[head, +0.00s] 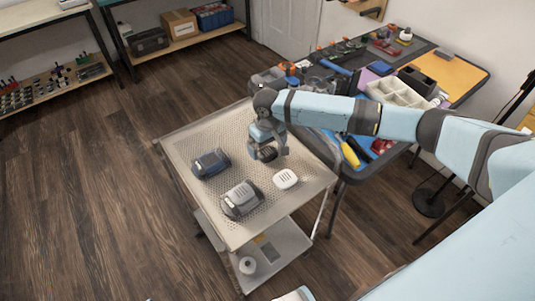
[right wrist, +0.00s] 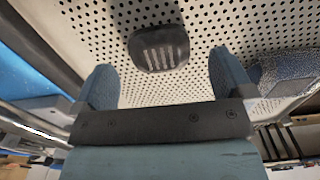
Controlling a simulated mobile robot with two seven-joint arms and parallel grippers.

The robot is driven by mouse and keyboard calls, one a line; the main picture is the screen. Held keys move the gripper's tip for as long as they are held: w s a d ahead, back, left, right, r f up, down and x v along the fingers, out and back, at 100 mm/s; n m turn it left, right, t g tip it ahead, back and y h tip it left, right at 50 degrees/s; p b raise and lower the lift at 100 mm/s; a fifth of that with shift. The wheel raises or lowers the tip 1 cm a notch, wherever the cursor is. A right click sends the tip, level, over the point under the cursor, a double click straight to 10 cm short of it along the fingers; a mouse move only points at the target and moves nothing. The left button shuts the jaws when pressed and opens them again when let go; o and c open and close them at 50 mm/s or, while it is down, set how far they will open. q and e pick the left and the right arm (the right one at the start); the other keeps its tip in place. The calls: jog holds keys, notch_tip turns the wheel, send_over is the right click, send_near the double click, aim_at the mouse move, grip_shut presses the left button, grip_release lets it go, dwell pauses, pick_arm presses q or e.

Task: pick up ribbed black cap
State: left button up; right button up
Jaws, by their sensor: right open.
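The ribbed black cap (right wrist: 158,47) lies on the perforated cart top in the right wrist view, with pale ribs showing on its face. My right gripper (right wrist: 160,78) is open and empty, its two blue fingers spread wider than the cap. The cap is just beyond the fingertips, roughly centred between them, and apart from both. In the head view my right gripper (head: 268,151) points down over the back right part of the cart. A dark shape there, partly hidden by the fingers, fits the cap.
On the cart top (head: 185,141) are a blue-grey housing (head: 210,163), a grey housing (head: 241,199) and a white ribbed cap (head: 286,179). A cluttered workbench (head: 463,76) adjoins the cart's right side.

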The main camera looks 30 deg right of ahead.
notch_tip(320, 180, down, 3)
jog(key=shift+r, duration=0.15)
jog(key=c, duration=1)
jog(key=shift+r, duration=0.15)
